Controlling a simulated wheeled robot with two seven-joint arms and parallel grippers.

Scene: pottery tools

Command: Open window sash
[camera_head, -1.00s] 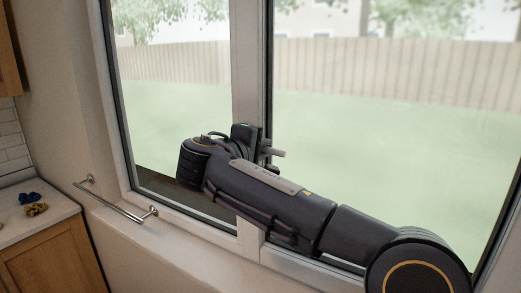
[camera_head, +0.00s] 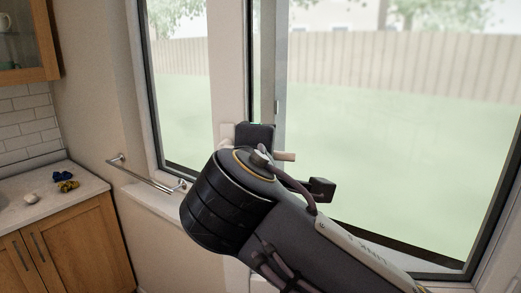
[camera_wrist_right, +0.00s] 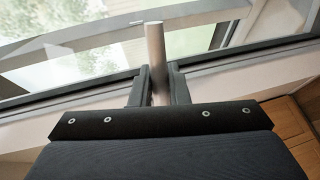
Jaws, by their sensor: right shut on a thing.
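The window sash has a pale upright stile (camera_head: 229,90) in the head view. A short peg-like handle (camera_head: 284,156) sticks out beside my right gripper (camera_head: 257,139). In the right wrist view the grey round handle (camera_wrist_right: 155,42) stands between the two dark fingers of my right gripper (camera_wrist_right: 157,78), which are shut on it. A second pale upright (camera_head: 279,75) stands to the right of the stile, with a narrow glazed-looking strip between them. My wrist hides the lower part of the stile. My left gripper is not in view.
A metal rail (camera_head: 145,174) juts from the wall left of the window, above the sill. A counter (camera_head: 60,198) with small blue and yellow items (camera_head: 65,182) is at the left. A wall cupboard (camera_head: 28,40) hangs above it.

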